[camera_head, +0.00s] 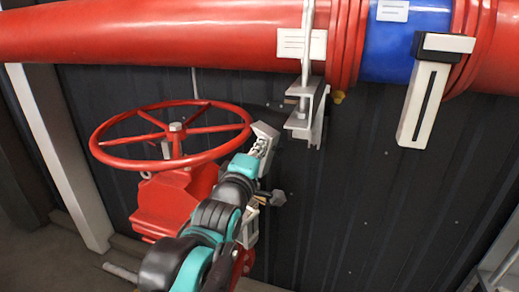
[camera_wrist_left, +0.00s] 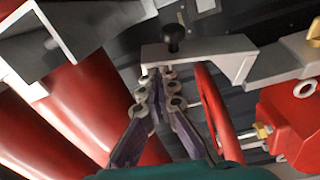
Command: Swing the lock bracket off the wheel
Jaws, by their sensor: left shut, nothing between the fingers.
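The red handwheel (camera_head: 172,163) sits left of centre in the head view. Its rim shows nearly edge-on in the left wrist view (camera_wrist_left: 213,110). The light grey lock bracket (camera_wrist_left: 205,54) has a black knob (camera_wrist_left: 173,40) and lies across the end of the rim in the wrist view. In the head view, a small pale piece that looks like the bracket (camera_head: 266,131) shows just right of the rim. My left gripper (camera_head: 260,148) is shut and empty. Its fingertips (camera_wrist_left: 157,74) are at the bracket's left end; I cannot tell whether they touch it.
A large red pipe (camera_head: 150,35) with a blue band (camera_head: 400,45) crosses above. A metal hanger (camera_head: 310,110) and a slotted white bracket (camera_head: 424,100) hang from it, right of my gripper. The red valve body (camera_head: 170,205) is below the wheel. A dark ribbed wall (camera_head: 350,200) stands behind.

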